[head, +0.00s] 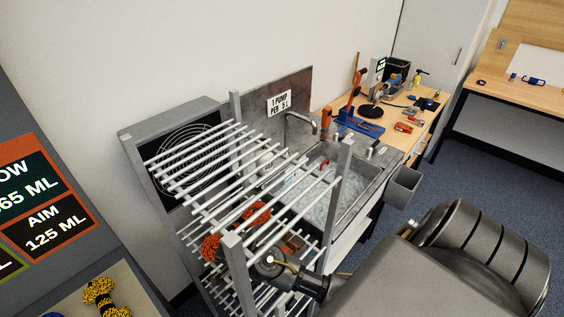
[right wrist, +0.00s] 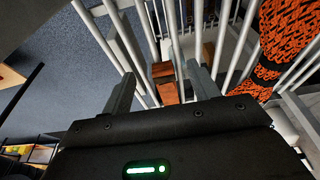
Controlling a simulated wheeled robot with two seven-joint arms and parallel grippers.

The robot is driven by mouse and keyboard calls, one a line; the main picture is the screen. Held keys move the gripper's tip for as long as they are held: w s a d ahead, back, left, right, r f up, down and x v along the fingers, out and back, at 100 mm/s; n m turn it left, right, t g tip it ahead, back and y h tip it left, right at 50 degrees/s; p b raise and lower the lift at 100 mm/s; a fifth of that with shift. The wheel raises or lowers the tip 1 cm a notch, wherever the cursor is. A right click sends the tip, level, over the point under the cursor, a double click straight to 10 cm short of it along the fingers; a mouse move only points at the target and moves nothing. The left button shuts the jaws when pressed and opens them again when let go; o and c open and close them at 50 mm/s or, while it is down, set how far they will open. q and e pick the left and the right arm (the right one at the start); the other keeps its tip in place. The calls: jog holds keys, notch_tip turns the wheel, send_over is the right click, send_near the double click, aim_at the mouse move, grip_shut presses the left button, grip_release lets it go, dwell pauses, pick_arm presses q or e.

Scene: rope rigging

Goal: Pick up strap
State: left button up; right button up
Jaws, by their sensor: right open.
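No item is plainly recognisable as a strap. A brown-orange piece (right wrist: 165,82), possibly the strap, lies among the rack bars ahead of my right gripper (right wrist: 160,70) in the right wrist view. A brown piece also shows low in the rack (head: 293,243) in the head view. My right gripper is open, its two fingers apart and reaching among the bars, with nothing visibly held. Its fingers are hidden in the head view. My left gripper is out of view.
A grey rack of bars (head: 190,170) stands close around my right gripper. Orange-black rope (head: 211,246) hangs in it and also shows in the right wrist view (right wrist: 285,30). A sink (head: 345,190) and a wooden workbench (head: 425,125) with tools stand behind.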

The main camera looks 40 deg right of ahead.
jog(key=d, duration=0.3)
jog(key=d+b, duration=0.1)
jog(key=d, duration=0.3)
jog(key=shift+w+d, duration=0.2)
jog(key=shift+d, duration=0.1)
jog(key=shift+w+d+r+p, duration=0.15)
jog(key=shift+d+p, duration=0.45)
jog(key=shift+d, duration=0.85)
jog(key=p+x, duration=0.1)
jog(key=x, duration=0.3)
jog(key=shift+d+f, duration=0.15)
jog(key=shift+f, duration=0.45)
jog(key=shift+f, duration=0.15)
jog(key=c, duration=1.2)
jog(key=shift+o, duration=0.2)
